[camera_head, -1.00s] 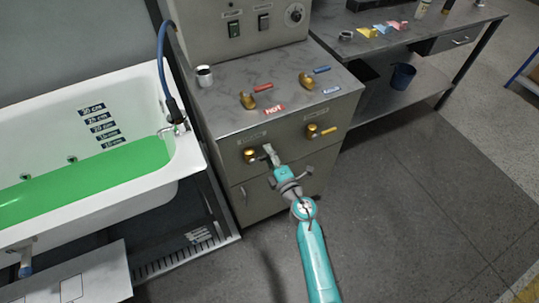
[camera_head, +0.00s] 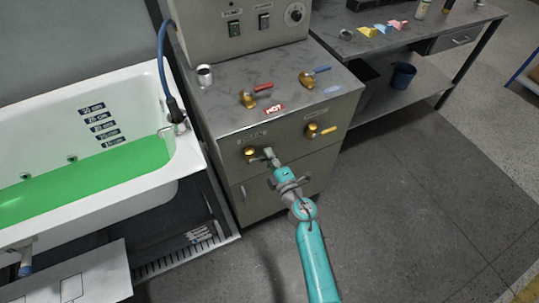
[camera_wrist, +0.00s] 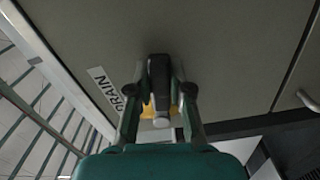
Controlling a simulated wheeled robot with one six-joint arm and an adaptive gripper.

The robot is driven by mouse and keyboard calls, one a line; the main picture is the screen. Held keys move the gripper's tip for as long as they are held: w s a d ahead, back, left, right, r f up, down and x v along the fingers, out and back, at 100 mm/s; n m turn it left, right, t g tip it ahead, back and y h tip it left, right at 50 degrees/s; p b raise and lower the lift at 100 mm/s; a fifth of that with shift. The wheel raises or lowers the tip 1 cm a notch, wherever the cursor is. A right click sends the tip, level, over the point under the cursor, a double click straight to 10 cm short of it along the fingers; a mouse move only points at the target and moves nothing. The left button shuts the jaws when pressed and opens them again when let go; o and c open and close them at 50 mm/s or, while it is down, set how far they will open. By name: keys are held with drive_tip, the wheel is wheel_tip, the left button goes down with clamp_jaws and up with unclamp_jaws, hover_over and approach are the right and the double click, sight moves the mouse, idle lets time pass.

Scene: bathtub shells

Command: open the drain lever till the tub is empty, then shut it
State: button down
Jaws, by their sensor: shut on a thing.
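The white tub (camera_head: 60,92) at the left holds green liquid (camera_head: 85,180); its surface meets the wall near the lower depth labels (camera_head: 105,142). The brass drain valve (camera_head: 250,155) is on the cabinet's front, at the left. My gripper (camera_head: 269,154) is at the valve's right side, shut on its lever. In the wrist view the dark lever (camera_wrist: 159,85) lies between the fingers, with brass behind it and a "DRAIN" label (camera_wrist: 104,90) to the left. Much of the lever is hidden by the fingers.
A second brass valve with a yellow lever (camera_head: 318,131) is to the right on the cabinet front. Brass valves with red (camera_head: 263,87) and blue (camera_head: 321,70) levers stand on the cabinet top. The floor at right (camera_head: 430,210) is clear.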

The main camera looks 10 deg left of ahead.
drive_tip(key=m, duration=0.1)
drive_tip(key=f+m, duration=0.2)
drive_tip(key=shift+s+a+m, duration=0.25)
drive_tip(key=shift+a+m, duration=0.05)
drive_tip(key=shift+s+a+f+m, duration=0.5)
drive_tip(key=shift+a+m, duration=0.2)
drive_tip(key=shift+m, duration=1.3)
drive_tip(key=shift+s+a+f+m, duration=0.5)
drive_tip(key=shift+a+m, duration=0.25)
drive_tip(key=shift+m, duration=1.25)
drive_tip(key=shift+s+a+f+m, duration=0.5)
drive_tip(key=shift+a+m, duration=0.2)
drive_tip(key=shift+m, duration=1.3)
drive_tip(key=c, duration=1)
unclamp_jaws()
drive_tip(key=shift+c, duration=0.2)
drive_tip(key=v, duration=1.2)
